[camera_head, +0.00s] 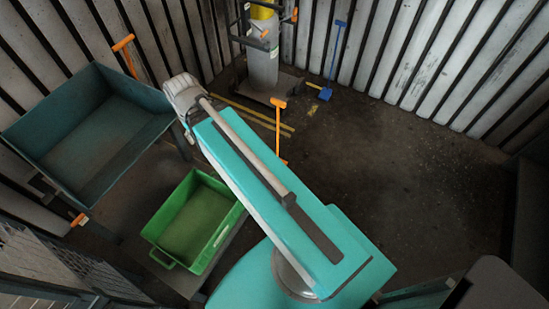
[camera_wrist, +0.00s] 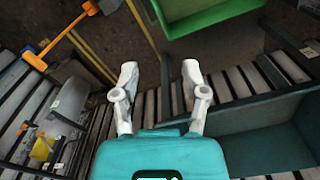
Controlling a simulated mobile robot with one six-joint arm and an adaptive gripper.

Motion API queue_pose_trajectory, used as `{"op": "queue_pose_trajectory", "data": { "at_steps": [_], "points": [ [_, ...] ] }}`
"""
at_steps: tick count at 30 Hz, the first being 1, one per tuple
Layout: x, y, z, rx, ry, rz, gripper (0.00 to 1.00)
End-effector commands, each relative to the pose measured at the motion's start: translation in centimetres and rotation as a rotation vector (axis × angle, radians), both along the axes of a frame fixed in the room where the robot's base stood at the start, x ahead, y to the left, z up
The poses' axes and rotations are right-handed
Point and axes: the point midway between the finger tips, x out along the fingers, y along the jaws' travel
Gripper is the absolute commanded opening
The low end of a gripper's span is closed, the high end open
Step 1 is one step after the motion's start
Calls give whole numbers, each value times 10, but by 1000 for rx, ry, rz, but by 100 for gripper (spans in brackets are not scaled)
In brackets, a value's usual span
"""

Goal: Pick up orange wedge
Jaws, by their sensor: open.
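No piece is clearly a loose orange wedge. A small orange piece (camera_head: 79,219) sits at the near corner of the blue-teal bin in the head view, and its shape is too small to tell. Other orange parts are T-shaped handles: one upright handle (camera_head: 278,102) stands beyond my arm and another (camera_head: 123,42) stands behind the bin. In the wrist view, an orange handle (camera_wrist: 62,30) shows at upper left. My gripper (camera_wrist: 160,72) is open and empty, its two pale fingers apart above slatted wall panels.
A blue-teal bin (camera_head: 108,74) stands at left, and a green tray (camera_head: 206,184) stands below it. A cart with a grey-and-yellow column (camera_head: 263,50) and a blue scraper (camera_head: 325,93) stand by the back wall. The floor (camera_head: 400,160) at right is clear.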

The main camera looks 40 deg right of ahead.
Motion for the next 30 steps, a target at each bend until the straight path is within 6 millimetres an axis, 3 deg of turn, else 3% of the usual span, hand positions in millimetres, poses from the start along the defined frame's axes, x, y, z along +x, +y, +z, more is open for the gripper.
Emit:
{"op": "queue_pose_trajectory", "data": {
  "at_steps": [8,9,10,17,23,30],
  "points": [
    [0,0,0,0,0,0,57],
    [0,0,0,0,0,0,65],
    [0,0,0,0,0,-1,66],
    [6,-7,-11,27,-5,-61,66],
    [21,-27,-38,104,-15,-240,66],
    [46,-68,-78,256,-26,-570,66]
  ]
}}
